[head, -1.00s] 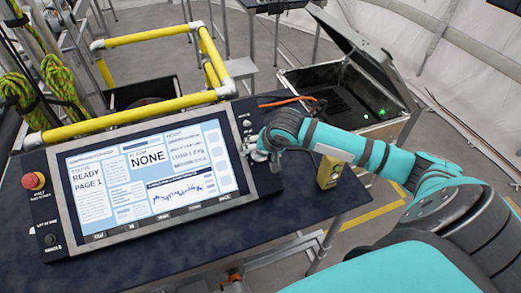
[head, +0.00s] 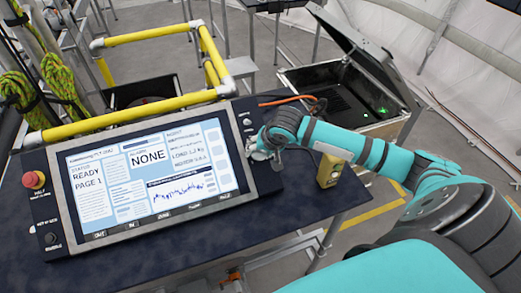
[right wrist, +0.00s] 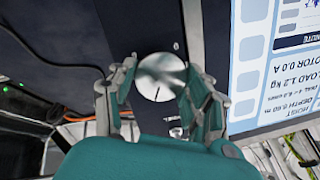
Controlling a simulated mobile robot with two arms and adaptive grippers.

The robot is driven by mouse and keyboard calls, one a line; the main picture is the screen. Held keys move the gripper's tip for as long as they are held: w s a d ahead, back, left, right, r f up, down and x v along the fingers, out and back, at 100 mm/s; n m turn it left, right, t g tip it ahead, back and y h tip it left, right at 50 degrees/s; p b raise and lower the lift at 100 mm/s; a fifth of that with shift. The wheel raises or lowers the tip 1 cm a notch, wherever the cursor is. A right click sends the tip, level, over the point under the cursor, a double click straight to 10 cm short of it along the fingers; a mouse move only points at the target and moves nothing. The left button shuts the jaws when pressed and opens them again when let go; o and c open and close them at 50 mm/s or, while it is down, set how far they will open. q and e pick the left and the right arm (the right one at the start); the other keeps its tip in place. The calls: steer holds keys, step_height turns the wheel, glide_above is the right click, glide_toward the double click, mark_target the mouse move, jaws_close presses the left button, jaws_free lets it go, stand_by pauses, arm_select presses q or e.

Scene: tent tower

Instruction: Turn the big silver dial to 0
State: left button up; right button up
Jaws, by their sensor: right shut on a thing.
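The big silver dial (right wrist: 160,78) is a round metal knob on the dark side panel of the console. In the right wrist view it sits between the two fingers of my right gripper (right wrist: 160,98), which is shut on it. A dark mark shows on the dial's near edge; I cannot read its setting. In the head view my right gripper (head: 262,148) is at the right edge of the console (head: 152,248), and it hides most of the dial. My left gripper is not in view.
The console's lit screen (head: 150,180) reads READY, PAGE 1 and NONE. A red stop button (head: 34,181) is at its left. A yellow box (head: 329,171) stands right of my right gripper. Yellow rails (head: 130,118) run behind the console. An open case (head: 340,85) lies at the back right.

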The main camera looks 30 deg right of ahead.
steer(key=n, duration=0.3)
steer(key=shift+w+n, duration=0.1)
steer(key=shift+n, duration=0.3)
steer(key=n+h, duration=0.1)
steer(key=n, duration=0.3)
steer(key=shift+a+r+g, duration=0.1)
steer(key=shift+g, duration=0.3)
steer(key=n, duration=0.3)
steer(key=shift+n+h, duration=0.4)
steer(key=n, duration=0.4)
steer(key=shift+a+h, duration=0.15)
steer(key=shift+h, duration=0.15)
steer(key=n, duration=0.4)
steer(key=shift+n+t+h, duration=0.3)
steer(key=shift+n+h, duration=0.1)
steer(key=n, duration=0.3)
steer(key=shift+t, duration=0.3)
steer(key=n, duration=0.4)
steer(key=shift+n+t, duration=0.5)
steer(key=shift+n, duration=1.5)
steer(key=shift+s+f, duration=0.2)
